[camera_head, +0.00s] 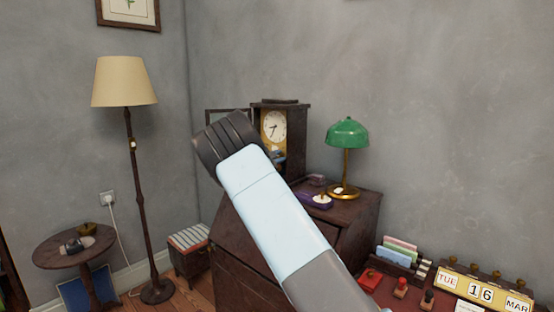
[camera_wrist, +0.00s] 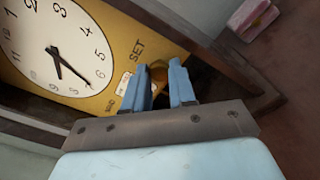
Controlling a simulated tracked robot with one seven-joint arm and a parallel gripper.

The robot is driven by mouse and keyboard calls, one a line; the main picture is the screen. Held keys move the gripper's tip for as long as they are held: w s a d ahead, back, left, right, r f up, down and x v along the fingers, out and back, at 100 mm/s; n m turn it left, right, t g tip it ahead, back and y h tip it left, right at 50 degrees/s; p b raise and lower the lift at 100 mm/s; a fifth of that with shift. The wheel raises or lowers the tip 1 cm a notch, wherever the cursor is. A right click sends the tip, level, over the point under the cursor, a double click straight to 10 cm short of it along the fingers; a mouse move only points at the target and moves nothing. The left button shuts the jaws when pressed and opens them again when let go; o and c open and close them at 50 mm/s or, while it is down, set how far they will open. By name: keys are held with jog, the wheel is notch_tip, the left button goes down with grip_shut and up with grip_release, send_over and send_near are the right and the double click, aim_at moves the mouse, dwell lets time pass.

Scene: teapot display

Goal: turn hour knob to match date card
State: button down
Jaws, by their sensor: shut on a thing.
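The clock (camera_head: 273,128) stands on the dark desk in the head view, with a white dial and gold front in a wooden case. In the wrist view its dial (camera_wrist: 50,48) appears turned, with two dark hands pointing towards the lower right. A brass knob (camera_wrist: 158,72) sits by the word SET on the gold plate. My gripper (camera_wrist: 160,88) has its two blue fingers on either side of this knob, shut on it. The fingers hide part of the knob. A calendar (camera_head: 484,292) at the lower right shows TUE, 16 and MAR.
A green lamp (camera_head: 347,135) stands right of the clock on the desk (camera_head: 350,235). A card holder (camera_head: 398,252) and red stamps (camera_head: 400,288) are near the calendar. A floor lamp (camera_head: 125,85) and round table (camera_head: 75,245) are at left. My arm crosses the middle.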

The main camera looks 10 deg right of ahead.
jog(key=shift+s+d+f+m, duration=0.1)
jog(key=shift+m, duration=3.4)
jog(key=shift+d+m, duration=0.1)
jog(key=shift+m, duration=3.4)
jog(key=shift+a, duration=0.1)
jog(key=c, duration=1.2)
grip_release()
jog(key=v, duration=1.3)
jog(key=shift+a, duration=0.3)
